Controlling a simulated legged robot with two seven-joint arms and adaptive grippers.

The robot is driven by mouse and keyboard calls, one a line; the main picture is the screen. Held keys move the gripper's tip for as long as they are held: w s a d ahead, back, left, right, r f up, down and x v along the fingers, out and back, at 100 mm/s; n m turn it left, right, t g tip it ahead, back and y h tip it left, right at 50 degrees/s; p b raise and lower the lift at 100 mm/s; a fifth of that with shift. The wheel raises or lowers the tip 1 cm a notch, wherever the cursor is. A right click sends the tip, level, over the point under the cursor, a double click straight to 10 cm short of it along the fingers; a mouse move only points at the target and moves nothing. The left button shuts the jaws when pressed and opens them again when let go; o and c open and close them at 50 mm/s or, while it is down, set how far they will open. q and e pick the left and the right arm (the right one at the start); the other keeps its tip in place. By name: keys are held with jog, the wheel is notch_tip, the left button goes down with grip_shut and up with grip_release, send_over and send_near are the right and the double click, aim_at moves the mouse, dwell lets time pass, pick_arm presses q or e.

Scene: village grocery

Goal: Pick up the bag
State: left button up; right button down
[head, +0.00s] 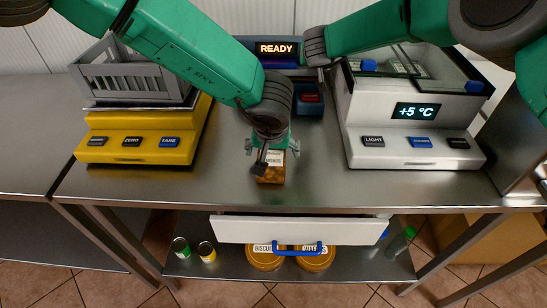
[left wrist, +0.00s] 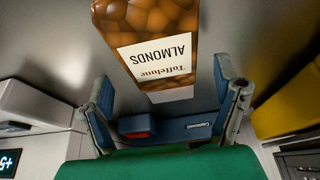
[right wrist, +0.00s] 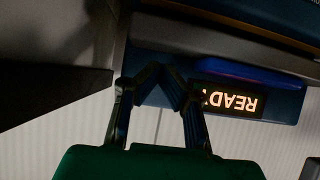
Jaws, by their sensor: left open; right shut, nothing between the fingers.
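The bag is a small brown packet of almonds with a white label. It sits on the metal counter near the front edge in the head view (head: 270,178).
A yellow scale (head: 140,128) with a grey crate (head: 135,84) stands left. A white cooler showing +5 °C (head: 415,135) stands right. A blue device reading READY (head: 277,49) is behind. An open white drawer (head: 300,229) juts out below the counter's front edge.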

pick_arm(q)
jog(key=shift+w+a+f, duration=0.2)
jog(key=shift+w+f, duration=0.05)
jog(key=shift+f, duration=0.25)
jog(key=shift+w+a+f, duration=0.2)
jog(key=shift+w+f, duration=0.05)
jog(key=shift+f, duration=0.25)
jog(key=shift+d, duration=0.15)
jog(key=shift+c, duration=0.4)
jog(key=shift+d, duration=0.35)
jog(key=c, duration=1.3)
jog(key=shift+o, duration=0.2)
jog(key=shift+a, duration=0.1)
